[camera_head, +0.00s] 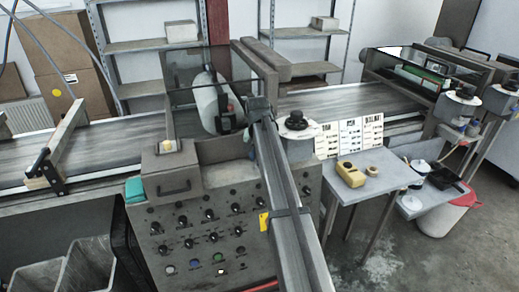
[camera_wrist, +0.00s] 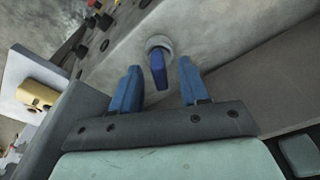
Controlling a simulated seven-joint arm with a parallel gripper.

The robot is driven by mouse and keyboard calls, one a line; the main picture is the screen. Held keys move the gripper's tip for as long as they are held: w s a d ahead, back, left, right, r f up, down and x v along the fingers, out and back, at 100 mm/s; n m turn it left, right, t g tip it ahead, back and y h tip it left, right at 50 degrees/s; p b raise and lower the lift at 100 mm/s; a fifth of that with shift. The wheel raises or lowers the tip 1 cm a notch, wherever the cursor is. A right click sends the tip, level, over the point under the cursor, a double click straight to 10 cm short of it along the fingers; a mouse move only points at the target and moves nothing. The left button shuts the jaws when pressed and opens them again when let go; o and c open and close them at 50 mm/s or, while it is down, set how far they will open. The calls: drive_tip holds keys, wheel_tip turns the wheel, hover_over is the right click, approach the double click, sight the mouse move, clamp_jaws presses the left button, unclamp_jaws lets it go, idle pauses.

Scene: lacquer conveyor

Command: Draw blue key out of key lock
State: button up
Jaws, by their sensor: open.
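The blue key (camera_wrist: 158,71) sticks out of the round grey key lock (camera_wrist: 160,44) on a grey metal face in the wrist view. My gripper (camera_wrist: 159,78) is open, with two blue fingers. One finger is on each side of the key, with a visible gap to it on both sides. The key's inner end is hidden in the lock. In the head view I cannot make out the key, the lock or my fingers.
The control panel (camera_head: 178,238) has several knobs and buttons. A small table (camera_head: 372,186) with a yellow tool (camera_head: 350,174) stands to its right; the tool also shows in the wrist view (camera_wrist: 38,96). A grey wall (camera_wrist: 275,95) lies right of the lock.

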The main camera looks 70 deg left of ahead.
drive_tip(key=shift+f, duration=0.35)
clamp_jaws()
idle(0.6)
